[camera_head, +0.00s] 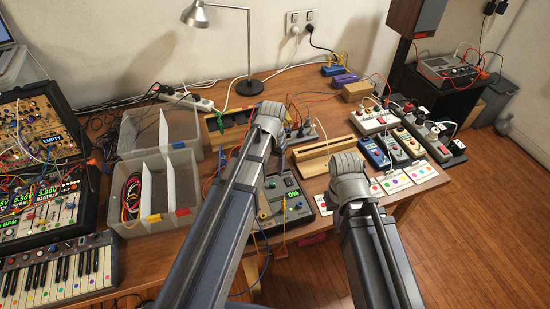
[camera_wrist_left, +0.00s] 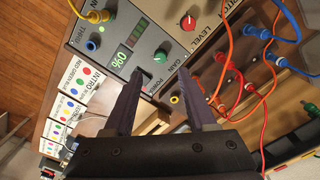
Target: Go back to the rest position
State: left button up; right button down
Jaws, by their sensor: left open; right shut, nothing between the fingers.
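My left arm (camera_head: 225,215) reaches over the bench from the bottom of the head view and hides its own gripper there. In the left wrist view my left gripper (camera_wrist_left: 160,76) is open, with nothing between its dark fingers. The same grey box (camera_head: 298,205) shows between my arms in the head view. My right arm (camera_head: 372,240) reaches to the bench's front edge. Its gripper fingers are hidden.
The wooden bench (camera_head: 440,190) carries clear bins (camera_head: 187,218), a lamp (camera_head: 249,85), a keyboard (camera_head: 60,275), a slotted wooden holder (camera_head: 325,155), power strips and dotted cards (camera_head: 390,183). Red, orange and blue cables (camera_wrist_left: 262,90) lie close right of my left fingers. Floor (camera_head: 485,220) is clear at right.

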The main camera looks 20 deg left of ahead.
pick_arm(q)
jog(key=s+d+m+y, duration=0.1)
jog(key=s+d, duration=0.9)
jog(key=s, duration=0.4)
jog(key=shift+d, duration=0.3)
